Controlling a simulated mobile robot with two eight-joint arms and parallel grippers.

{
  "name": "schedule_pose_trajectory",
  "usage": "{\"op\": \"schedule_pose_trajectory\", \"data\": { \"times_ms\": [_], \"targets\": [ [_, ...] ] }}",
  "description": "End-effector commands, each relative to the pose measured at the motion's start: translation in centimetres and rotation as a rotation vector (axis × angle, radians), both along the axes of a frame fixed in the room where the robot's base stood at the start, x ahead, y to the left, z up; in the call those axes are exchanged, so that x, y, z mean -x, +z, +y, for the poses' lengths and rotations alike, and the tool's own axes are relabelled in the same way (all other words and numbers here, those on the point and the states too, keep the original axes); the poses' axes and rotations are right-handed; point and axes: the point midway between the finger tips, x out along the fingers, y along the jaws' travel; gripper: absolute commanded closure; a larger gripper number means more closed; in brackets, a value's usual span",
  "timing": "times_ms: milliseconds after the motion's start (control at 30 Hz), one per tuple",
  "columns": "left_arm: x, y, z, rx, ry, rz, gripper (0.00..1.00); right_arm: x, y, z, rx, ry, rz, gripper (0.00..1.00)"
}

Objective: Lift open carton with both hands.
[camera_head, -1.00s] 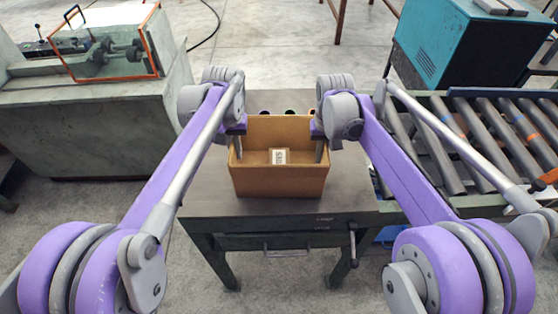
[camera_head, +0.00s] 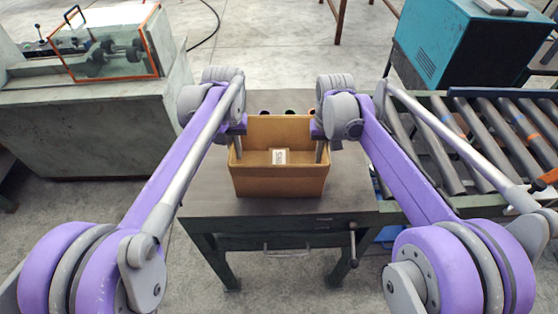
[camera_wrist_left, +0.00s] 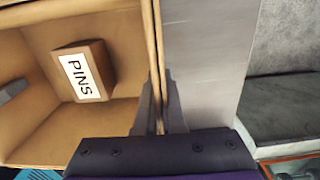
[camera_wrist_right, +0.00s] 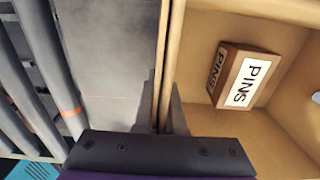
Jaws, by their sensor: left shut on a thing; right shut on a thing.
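The open carton (camera_head: 280,182) is a brown box above the grey table top in the head view. I cannot tell there whether its base touches the table. A small box labelled PINS (camera_head: 279,157) lies inside it; it also shows in the left wrist view (camera_wrist_left: 84,72) and the right wrist view (camera_wrist_right: 243,78). My left gripper (camera_head: 238,148) is shut on the carton's left wall, one finger on each side (camera_wrist_left: 160,105). My right gripper (camera_head: 320,150) is shut on the right wall in the same way (camera_wrist_right: 168,105).
The table (camera_head: 210,200) has a vise-like handle at its front right. A roller conveyor (camera_head: 480,140) adjoins it on the right, with a teal cabinet (camera_head: 445,50) behind. A grey machine (camera_head: 90,120) with an orange-framed guard stands to the left.

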Motion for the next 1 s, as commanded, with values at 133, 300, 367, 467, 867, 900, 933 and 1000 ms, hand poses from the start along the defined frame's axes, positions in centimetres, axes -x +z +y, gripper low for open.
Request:
{"op": "schedule_pose_trajectory", "data": {
  "times_ms": [133, 300, 367, 467, 867, 900, 933, 1000],
  "targets": [
    [0.0, 0.0, 0.0, 0.000, 0.000, 0.000, 1.00, 0.0, 0.0, 0.0, -0.001, 0.000, 0.000, 1.00],
    [0.0, 0.2, 0.0, 0.000, 0.000, -0.001, 1.00, 0.0, 0.2, 0.0, -0.001, 0.000, -0.001, 1.00],
    [-0.1, 0.4, 0.0, 0.000, 0.000, -0.002, 1.00, -0.1, 0.4, 0.0, -0.001, 0.000, -0.002, 1.00],
    [-0.3, 1.2, 0.0, 0.000, 0.000, -0.007, 1.00, -0.3, 1.2, 0.0, -0.001, 0.000, -0.007, 1.00],
    [-2.6, 8.0, 0.0, 0.000, 0.000, -0.057, 1.00, -2.7, 8.1, 0.0, -0.001, 0.000, -0.058, 1.00],
    [-2.8, 8.6, 0.0, 0.000, 0.000, -0.062, 1.00, -2.9, 8.6, 0.0, -0.001, 0.000, -0.062, 1.00],
    [-2.9, 8.9, 0.0, 0.000, 0.000, -0.065, 1.00, -3.1, 8.9, 0.0, -0.001, 0.000, -0.065, 1.00],
    [-3.1, 9.3, 0.0, 0.000, 0.000, -0.070, 1.00, -3.3, 9.3, 0.0, -0.001, 0.000, -0.070, 1.00]
  ]
}}
